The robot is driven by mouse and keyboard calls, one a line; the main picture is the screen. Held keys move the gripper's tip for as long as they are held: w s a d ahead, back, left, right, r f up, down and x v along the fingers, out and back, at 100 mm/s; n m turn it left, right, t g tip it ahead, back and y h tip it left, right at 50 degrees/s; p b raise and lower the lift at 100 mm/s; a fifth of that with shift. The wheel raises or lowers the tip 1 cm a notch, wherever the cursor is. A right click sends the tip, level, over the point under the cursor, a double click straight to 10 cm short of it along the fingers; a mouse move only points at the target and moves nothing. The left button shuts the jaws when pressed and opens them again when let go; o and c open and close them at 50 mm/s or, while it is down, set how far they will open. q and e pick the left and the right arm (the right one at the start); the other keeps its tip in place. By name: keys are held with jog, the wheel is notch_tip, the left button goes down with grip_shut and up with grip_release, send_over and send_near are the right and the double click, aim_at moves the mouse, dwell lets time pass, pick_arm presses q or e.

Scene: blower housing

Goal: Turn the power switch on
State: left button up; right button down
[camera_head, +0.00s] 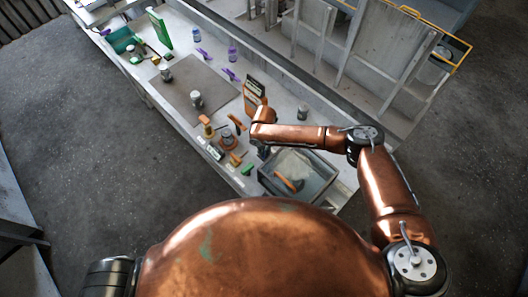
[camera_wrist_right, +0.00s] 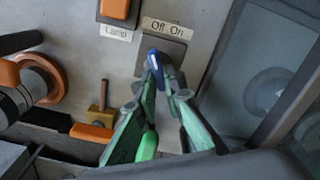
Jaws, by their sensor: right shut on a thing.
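In the right wrist view the power switch is a blue lever (camera_wrist_right: 155,62) on a grey plate (camera_wrist_right: 178,52) under a label (camera_wrist_right: 168,28) that reads "Off On". The lever leans toward the left, the "Off" side. My right gripper (camera_wrist_right: 164,80) is shut on the lever, its green-and-grey fingertips on either side of it. In the head view my right gripper (camera_head: 263,151) is small and dark below the copper wrist, at the near part of the bench. The switch cannot be made out there. My left gripper is not in view.
An orange button (camera_wrist_right: 115,8) labelled "Lamp" is left of the switch. A brass lever (camera_wrist_right: 103,97) and a round orange-brown part (camera_wrist_right: 40,80) stand further left. A grey glass-like panel (camera_wrist_right: 255,75) is right. The bench (camera_head: 185,38) also holds several cans and a clear-topped bin (camera_head: 310,172).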

jog(key=shift+m, duration=0.3)
jog(key=m, duration=0.1)
jog(key=m+p, duration=0.1)
jog(key=m, duration=0.1)
jog(key=m+p, duration=0.1)
jog(key=shift+w+a+r+m, duration=0.1)
jog(key=shift+a+m, duration=0.15)
jog(key=shift+m, duration=0.05)
jog(key=m+p, duration=0.1)
jog(key=m, duration=0.2)
jog(key=shift+w+m, duration=0.1)
jog(key=shift+m, duration=0.2)
jog(key=shift+w+m+p, duration=0.15)
jog(key=shift+m+p, duration=0.6)
jog(key=shift+m, duration=0.75)
jog(key=shift+a, duration=0.1)
jog(key=c, duration=2)
grip_release()
notch_tip(320, 180, up, 12)
jog(key=shift+f, duration=0.1)
